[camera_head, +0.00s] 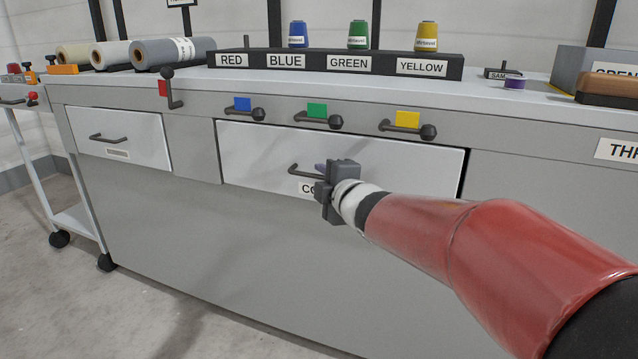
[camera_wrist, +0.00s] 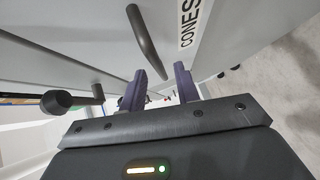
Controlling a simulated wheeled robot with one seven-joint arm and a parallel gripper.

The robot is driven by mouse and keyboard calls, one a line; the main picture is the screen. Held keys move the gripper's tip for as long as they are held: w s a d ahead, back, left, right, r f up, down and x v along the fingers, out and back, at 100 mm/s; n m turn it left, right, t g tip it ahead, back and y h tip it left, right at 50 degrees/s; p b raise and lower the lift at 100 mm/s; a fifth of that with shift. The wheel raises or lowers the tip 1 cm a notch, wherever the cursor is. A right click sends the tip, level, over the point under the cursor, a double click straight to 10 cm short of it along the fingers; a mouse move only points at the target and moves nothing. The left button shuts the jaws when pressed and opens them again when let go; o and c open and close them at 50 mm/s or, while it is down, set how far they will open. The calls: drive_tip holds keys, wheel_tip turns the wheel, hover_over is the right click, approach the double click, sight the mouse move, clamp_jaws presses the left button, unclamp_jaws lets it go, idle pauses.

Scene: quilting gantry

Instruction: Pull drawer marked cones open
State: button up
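The wide pale drawer (camera_head: 260,155) sits in the front of the grey cabinet, and a dark gap shows along its right edge. Its dark bar handle (camera_head: 305,170) is partly hidden by my gripper, as is the label below it. In the wrist view the label (camera_wrist: 188,22) reads CONES, beside the handle (camera_wrist: 147,42). My gripper (camera_head: 322,180) is at the right part of the handle. In the wrist view my gripper (camera_wrist: 160,78) has its two dark purple fingers apart, with one end of the handle showing between them. I cannot tell whether they touch it.
Levers with blue (camera_head: 242,104), green (camera_head: 317,111) and yellow (camera_head: 407,119) tags stick out above the drawer. A smaller drawer (camera_head: 120,138) is at left. A spool rack (camera_head: 340,62) stands on top. A wheeled cart (camera_head: 45,170) is at far left. The floor in front is clear.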

sight(318, 177)
drive_tip(key=shift+b+x, duration=0.3)
drive_tip(key=shift+x, duration=1.5)
drive_tip(key=shift+c, duration=0.2)
clamp_jaws()
